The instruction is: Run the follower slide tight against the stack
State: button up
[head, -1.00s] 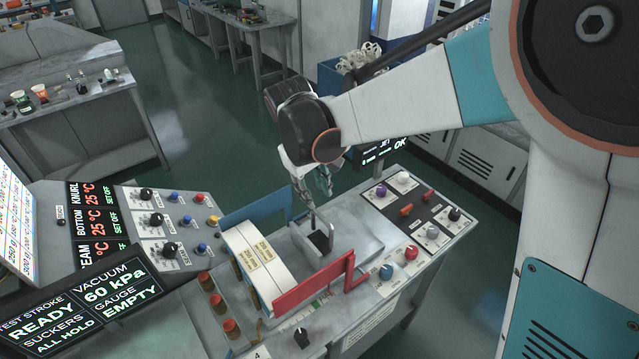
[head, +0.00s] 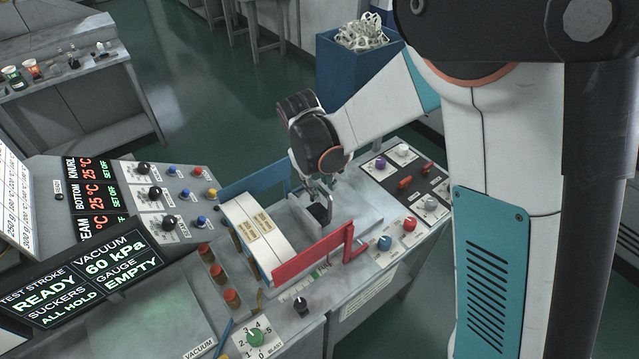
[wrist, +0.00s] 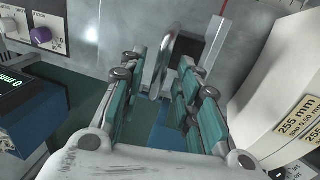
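The follower slide is a grey metal plate with a black block (head: 318,213) and an upright metal handle, standing right of the stack in the head view. The handle (wrist: 163,68) and black block (wrist: 190,45) also show in the wrist view. The stack (head: 262,240) of white cartons or blanks sits between a blue rail and a red rail; a gap shows between it and the slide. It is at the right in the wrist view (wrist: 280,105). My gripper (head: 322,190) is open, its two fingertips (wrist: 160,70) on either side of the handle. Contact cannot be told.
The red rail (head: 313,253) stands in front and the blue rail (head: 255,188) behind. Red-topped posts (head: 217,273) stand left of the stack. Knobs and switches (head: 405,190) cover the panel at the right. Bare metal bed lies right of the slide.

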grip_shut()
jog(key=s+a+b, duration=0.1)
jog(key=s+a, duration=0.4)
jog(key=a, duration=0.2)
jog(key=shift+a+b, duration=0.35)
jog(key=shift+b, duration=0.05)
jog(key=shift+s, duration=0.1)
jog(key=shift+o, duration=1.1)
grip_release()
